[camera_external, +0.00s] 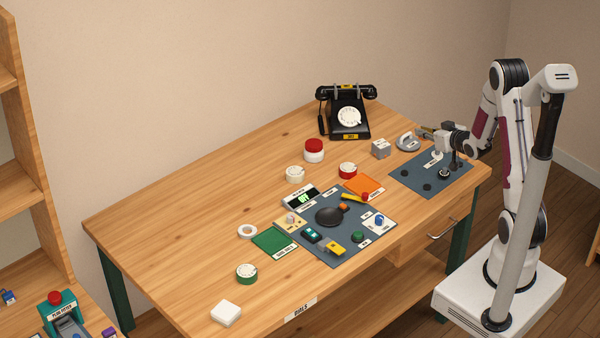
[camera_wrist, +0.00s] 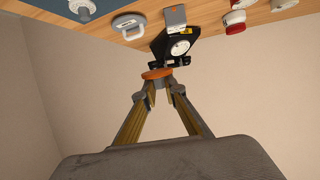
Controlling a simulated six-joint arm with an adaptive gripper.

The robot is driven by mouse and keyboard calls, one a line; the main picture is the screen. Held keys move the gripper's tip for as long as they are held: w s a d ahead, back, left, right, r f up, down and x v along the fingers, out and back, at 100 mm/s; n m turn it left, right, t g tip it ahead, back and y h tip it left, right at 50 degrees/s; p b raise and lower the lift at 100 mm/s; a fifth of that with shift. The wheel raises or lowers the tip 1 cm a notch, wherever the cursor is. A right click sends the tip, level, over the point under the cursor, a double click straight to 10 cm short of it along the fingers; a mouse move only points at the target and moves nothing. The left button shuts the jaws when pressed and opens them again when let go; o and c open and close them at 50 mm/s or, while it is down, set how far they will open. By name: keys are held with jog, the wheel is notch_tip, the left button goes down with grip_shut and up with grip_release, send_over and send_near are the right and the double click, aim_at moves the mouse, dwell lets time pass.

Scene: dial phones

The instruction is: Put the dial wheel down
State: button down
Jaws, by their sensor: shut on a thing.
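My gripper (camera_external: 425,133) is above the back right part of the table, over the grey pad with the handle. In the wrist view my gripper (camera_wrist: 160,86) has its fingertips closed on an orange disc, which looks like the dial wheel (camera_wrist: 157,73), seen nearly edge-on. The wheel is small and partly hidden by the gripper in the external view. A black phone (camera_external: 349,117) with a white dial stands at the back of the table; it also shows in the wrist view (camera_wrist: 178,46), beyond the wheel.
A grey block (camera_external: 381,149) and a grey pad with a white handle (camera_external: 407,142) are near the gripper. A blue-grey mat (camera_external: 410,186) with pegs lies at the right. Red and white dials (camera_external: 314,152) and an orange square (camera_external: 364,186) lie farther left. The table's left part is mostly bare.

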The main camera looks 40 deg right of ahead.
jog(key=shift+s+d+f+n+y, duration=1.3)
jog(key=shift+s+d+f, duration=0.4)
jog(key=shift+s, duration=0.8)
jog(key=s+a+n+y, duration=0.2)
jog(key=a+n+y, duration=0.2)
jog(key=a, duration=0.4)
jog(key=shift+s+a+r+g+y, duration=0.25)
jog(key=shift+g+y, duration=0.15)
jog(key=shift+y, duration=0.3)
jog(key=shift+d, duration=0.1)
send_over(424, 185)
jog(key=shift+f, duration=2.9)
jog(key=shift+f, duration=1.9)
jog(key=shift+f, duration=0.15)
